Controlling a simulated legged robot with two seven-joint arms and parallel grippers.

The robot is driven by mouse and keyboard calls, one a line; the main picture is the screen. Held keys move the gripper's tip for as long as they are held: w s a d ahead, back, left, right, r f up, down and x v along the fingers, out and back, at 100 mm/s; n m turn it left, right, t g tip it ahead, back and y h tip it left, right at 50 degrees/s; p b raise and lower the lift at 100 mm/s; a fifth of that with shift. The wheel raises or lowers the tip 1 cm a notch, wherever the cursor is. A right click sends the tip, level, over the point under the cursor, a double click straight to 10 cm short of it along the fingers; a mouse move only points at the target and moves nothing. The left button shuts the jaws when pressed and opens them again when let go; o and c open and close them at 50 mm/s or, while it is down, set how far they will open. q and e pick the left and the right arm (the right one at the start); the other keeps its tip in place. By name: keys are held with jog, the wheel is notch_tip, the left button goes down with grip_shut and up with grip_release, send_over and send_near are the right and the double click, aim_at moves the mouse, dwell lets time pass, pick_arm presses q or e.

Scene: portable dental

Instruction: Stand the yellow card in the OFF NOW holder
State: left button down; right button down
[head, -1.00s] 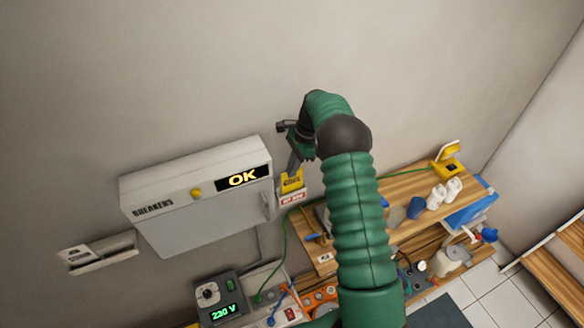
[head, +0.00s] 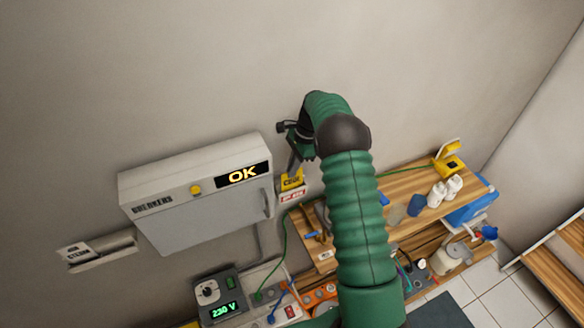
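The yellow card (head: 291,183) is upright at the small holder with a white front and red lettering (head: 292,194), on the wall just right of the breaker box. The card's lower part is hidden behind the holder's front, and its upper part shows above it. My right gripper (head: 292,170) points down from above, with its fingertips at the card's top edge. It appears shut on the card, though the fingers are small and dark here. My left gripper is out of view.
The grey breaker box (head: 205,220) with an OK display stands close to the left of the holder. A wooden bench (head: 410,212) with bottles lies below right. The wall above is bare.

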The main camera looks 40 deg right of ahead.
jog(key=c, duration=2.1)
grip_release()
jog(key=o, duration=0.5)
jog(key=shift+o, duration=0.2)
jog(key=shift+d+r+b, duration=0.2)
jog(key=shift+r+b, duration=0.1)
jog(key=b+v, duration=0.3)
jog(key=v, duration=1.3)
